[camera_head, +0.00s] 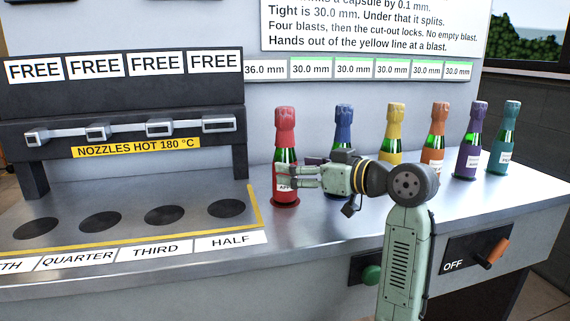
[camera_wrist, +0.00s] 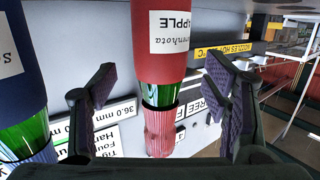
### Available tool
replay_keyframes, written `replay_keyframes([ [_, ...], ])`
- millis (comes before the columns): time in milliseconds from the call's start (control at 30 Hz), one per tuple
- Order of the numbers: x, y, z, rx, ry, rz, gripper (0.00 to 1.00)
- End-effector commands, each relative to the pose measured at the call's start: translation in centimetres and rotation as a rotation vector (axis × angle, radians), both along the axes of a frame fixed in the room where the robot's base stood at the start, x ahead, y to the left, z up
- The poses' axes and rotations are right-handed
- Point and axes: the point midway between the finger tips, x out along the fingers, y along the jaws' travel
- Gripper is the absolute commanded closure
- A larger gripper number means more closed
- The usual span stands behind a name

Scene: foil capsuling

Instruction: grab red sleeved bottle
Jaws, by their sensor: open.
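The red sleeved bottle (camera_head: 286,160) stands upright on the metal counter, leftmost in the row of bottles, with a red capsule on its neck and a red sleeve below. In the wrist view it appears upside down (camera_wrist: 167,45), in the middle between the two fingers. My gripper (camera_head: 292,177) is open at its right side, at the height of the sleeve. In the wrist view my gripper (camera_wrist: 162,95) has a finger on either side of the bottle, with gaps showing on both sides. The bottle's lower right part is partly hidden by the fingers in the head view.
A blue bottle (camera_head: 344,122) stands behind my gripper, close beside the red one. Yellow (camera_head: 394,124), orange (camera_head: 434,135), purple (camera_head: 470,145) and teal (camera_head: 503,140) bottles stand further right. The hot nozzle rack (camera_head: 120,132) and yellow line (camera_head: 150,241) lie left. Counter in front is clear.

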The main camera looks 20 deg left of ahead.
Motion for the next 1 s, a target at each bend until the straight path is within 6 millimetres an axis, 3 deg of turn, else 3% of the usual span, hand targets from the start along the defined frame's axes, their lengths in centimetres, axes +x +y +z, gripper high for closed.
replay_keyframes([
  [233,1.4,3.4,-0.6,0.0,0.002,0.002,0.31],
  [500,1.6,4.0,-0.8,-0.001,0.0,0.0,0.31],
  [1000,1.6,3.9,-0.8,-0.001,0.0,0.0,0.64],
])
